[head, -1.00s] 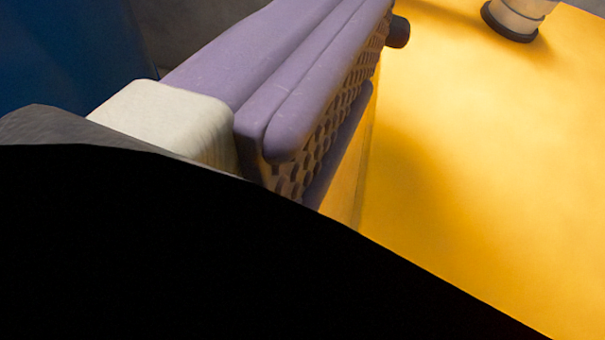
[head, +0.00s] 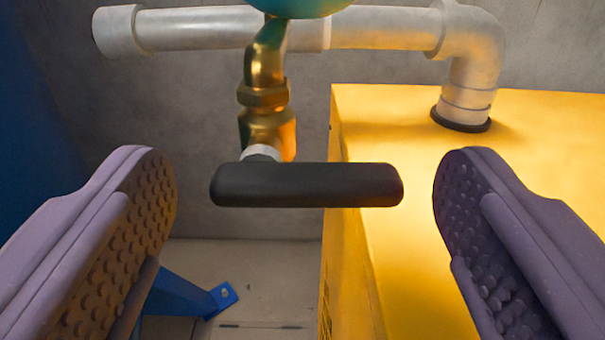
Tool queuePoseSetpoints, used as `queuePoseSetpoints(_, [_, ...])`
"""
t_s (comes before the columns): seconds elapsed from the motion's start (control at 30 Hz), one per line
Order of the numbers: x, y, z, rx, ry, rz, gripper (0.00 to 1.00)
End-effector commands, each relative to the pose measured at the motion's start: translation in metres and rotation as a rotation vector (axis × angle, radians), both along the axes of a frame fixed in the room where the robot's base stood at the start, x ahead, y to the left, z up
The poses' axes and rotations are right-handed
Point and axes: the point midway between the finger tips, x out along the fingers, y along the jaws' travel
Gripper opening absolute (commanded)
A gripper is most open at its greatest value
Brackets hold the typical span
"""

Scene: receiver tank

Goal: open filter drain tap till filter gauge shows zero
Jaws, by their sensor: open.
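The drain tap has a brass body (head: 266,90) that hangs below a teal rounded vessel (head: 300,5) at the top edge. Its black bar handle (head: 307,185) lies level across the middle of the view. My gripper (head: 305,215) is open, with one purple studded finger at the left and one at the right. The handle is between the fingers in the picture, with a gap at each end, and no contact shows. The gripper is empty. No gauge shows in this view.
A grey-white pipe (head: 195,28) runs behind the tap and bends down into a yellow box (head: 540,140) at the right. A blue foot (head: 185,295) is bolted to the grey floor (head: 265,280) at lower left. A blue surface (head: 35,130) stands at the far left.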

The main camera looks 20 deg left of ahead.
Motion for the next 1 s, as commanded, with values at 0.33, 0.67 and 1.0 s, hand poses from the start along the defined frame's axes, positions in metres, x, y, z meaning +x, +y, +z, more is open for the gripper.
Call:
queuePoseSetpoints(0.33, [-0.0002, -0.0002, 0.0003, -0.001, 0.000, 0.000, 0.32])
queuePoseSetpoints(0.67, [-0.0004, -0.0001, 0.0011, 0.039, 0.016, 0.000, 0.31])
queuePoseSetpoints(1.0, [-0.0005, 0.0004, -0.0005, 0.249, 0.105, 0.001, 0.31])
